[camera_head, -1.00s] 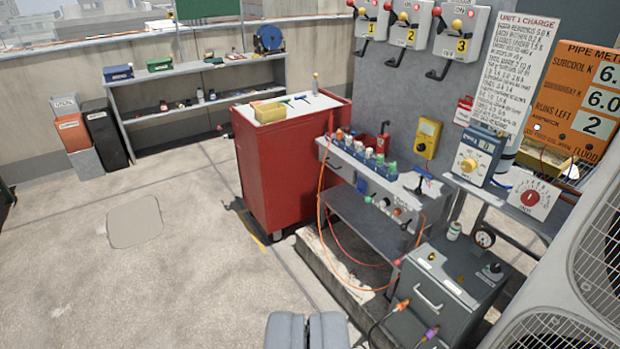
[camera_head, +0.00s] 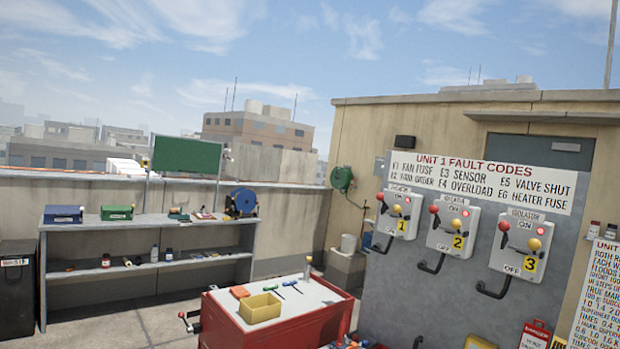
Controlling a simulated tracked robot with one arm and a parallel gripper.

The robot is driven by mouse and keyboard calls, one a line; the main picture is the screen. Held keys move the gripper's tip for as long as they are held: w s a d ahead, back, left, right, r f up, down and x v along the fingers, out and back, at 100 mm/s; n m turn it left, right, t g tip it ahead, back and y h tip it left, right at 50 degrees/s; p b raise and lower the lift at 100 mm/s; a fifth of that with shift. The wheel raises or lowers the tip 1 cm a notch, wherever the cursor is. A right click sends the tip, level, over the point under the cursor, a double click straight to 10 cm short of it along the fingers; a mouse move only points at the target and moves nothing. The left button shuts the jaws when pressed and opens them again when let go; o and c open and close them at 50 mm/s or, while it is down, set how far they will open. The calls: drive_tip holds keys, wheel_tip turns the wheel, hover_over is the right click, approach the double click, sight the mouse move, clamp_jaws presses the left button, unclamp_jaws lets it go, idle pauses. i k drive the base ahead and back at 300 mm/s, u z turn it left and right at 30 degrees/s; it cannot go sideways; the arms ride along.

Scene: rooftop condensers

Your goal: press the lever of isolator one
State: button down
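Isolator one (camera_head: 397,218) is a white box with a yellow number 1 label, the leftmost of three on the grey panel at the right. My gripper is out of view.
A red cabinet (camera_head: 275,333) with a yellow bin (camera_head: 260,308) and hand tools on top stands below and left of the isolators. A grey shelf (camera_head: 150,228) stands along the left wall. A fault code sign (camera_head: 480,181) hangs above the isolators.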

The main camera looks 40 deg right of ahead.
sight(380, 196)
drive_tip(key=u, duration=0.05)
drive_tip(key=i, duration=1.3)
drive_tip(key=z, duration=0.6)
drive_tip(key=i, duration=1.45)
drive_tip(key=z, duration=0.65)
